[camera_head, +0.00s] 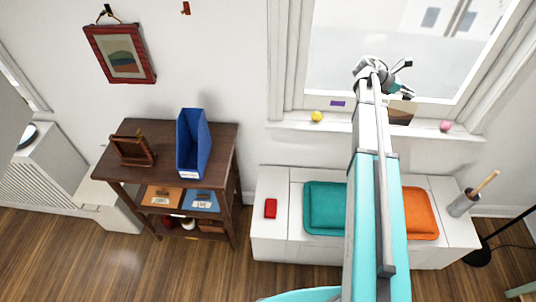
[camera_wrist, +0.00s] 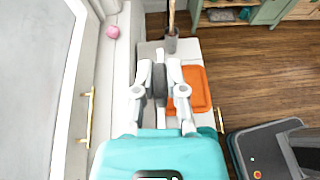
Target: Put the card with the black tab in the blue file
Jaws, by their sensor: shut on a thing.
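The blue file (camera_head: 192,145), an upright open-topped holder with a white label, stands on the dark wooden table at left. My gripper (camera_head: 402,78) is far to its right, in front of the window. In the wrist view my gripper (camera_wrist: 160,68) is shut on a thin thing seen edge-on, which I take to be the card; dark grey shows between the fingers. A brown and dark flat piece (camera_head: 401,112) shows just under the gripper in the head view, partly behind my arm; I cannot tell whether it is the held card. The black tab is not clear.
The dark table (camera_head: 225,140) also holds a small wooden stand (camera_head: 132,149). Labelled orange (camera_head: 162,196) and blue (camera_head: 201,200) trays sit below. A yellow ball (camera_head: 317,116), purple piece (camera_head: 337,103) and pink ball (camera_head: 445,126) are by the window. The white bench (camera_head: 272,235) bears cushions.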

